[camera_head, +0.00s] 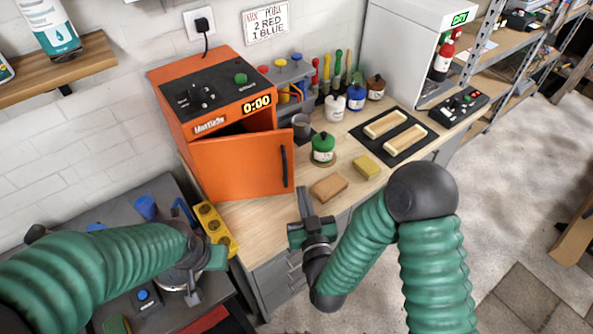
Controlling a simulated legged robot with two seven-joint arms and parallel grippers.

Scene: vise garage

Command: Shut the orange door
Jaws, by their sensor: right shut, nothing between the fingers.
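The orange door (240,166) belongs to the orange cabinet (212,110) with a "0:00" display. The door stands partly open, with a dark gap along its top edge, and its black handle (284,166) is on its right side. My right gripper (305,200) is shut and empty. It appears just right of and below the handle, and I cannot tell whether it touches the door. My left gripper (200,275) is at the lower left, over the dark bench, and its fingers are not clear.
A tan block (329,187) and a yellow sponge (367,166) lie right of my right gripper. A green-lidded pot (323,148) stands behind them. A black tray (393,134) with two molds is farther right.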

